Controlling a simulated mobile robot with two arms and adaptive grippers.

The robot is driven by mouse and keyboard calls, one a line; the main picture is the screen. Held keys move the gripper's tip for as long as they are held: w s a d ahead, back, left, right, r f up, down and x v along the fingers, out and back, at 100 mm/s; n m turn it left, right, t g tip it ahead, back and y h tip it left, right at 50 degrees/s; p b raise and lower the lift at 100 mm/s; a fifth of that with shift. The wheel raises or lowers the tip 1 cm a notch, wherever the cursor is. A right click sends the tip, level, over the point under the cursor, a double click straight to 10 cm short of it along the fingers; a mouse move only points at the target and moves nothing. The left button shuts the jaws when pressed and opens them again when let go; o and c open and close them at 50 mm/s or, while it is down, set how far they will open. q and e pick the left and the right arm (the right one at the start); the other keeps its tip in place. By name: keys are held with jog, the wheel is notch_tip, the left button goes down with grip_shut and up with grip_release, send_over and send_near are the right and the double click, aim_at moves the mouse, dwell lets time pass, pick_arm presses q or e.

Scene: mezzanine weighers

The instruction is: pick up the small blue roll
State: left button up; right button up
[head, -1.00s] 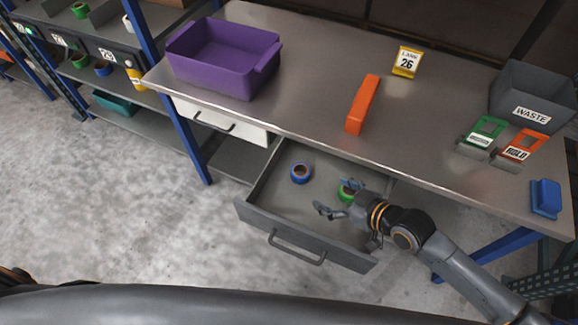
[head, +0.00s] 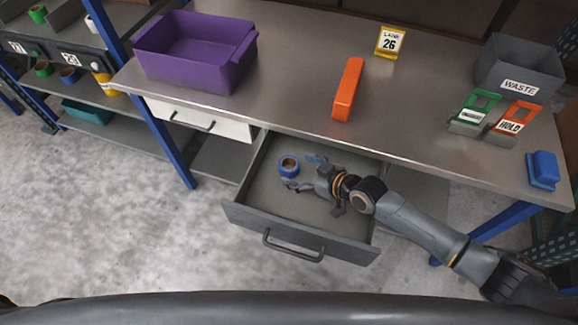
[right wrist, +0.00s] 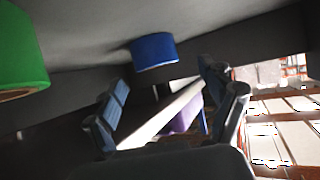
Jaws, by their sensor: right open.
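The small blue roll (head: 289,163) stands in the open grey drawer, near its left back part, with a brown core showing on top. My right gripper (head: 303,171) is inside the drawer just right of the roll, open and empty, fingers pointing toward it. In the right wrist view the blue roll (right wrist: 154,52) shows ahead, above the gap between the open fingers (right wrist: 168,87). A green roll (right wrist: 20,50) shows at the left of that view; in the head view my gripper hides it. My left gripper is not in view.
The drawer front (head: 298,239) and side walls surround the gripper. The steel tabletop (head: 290,85) overhangs the drawer's back. On it are a purple bin (head: 195,65), an orange block (head: 347,90) and a waste bin (head: 518,72). Other rolls sit on the left shelf (head: 135,113).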

aim_at(290, 165)
jog(key=x, duration=0.5)
jog(key=shift+w+d, duration=0.1)
jog(key=shift+w, duration=0.05)
jog(key=shift+c, duration=0.4)
jog(key=c, duration=1.1)
jog(key=shift+c, duration=0.6)
jog(key=shift+r, duration=0.1)
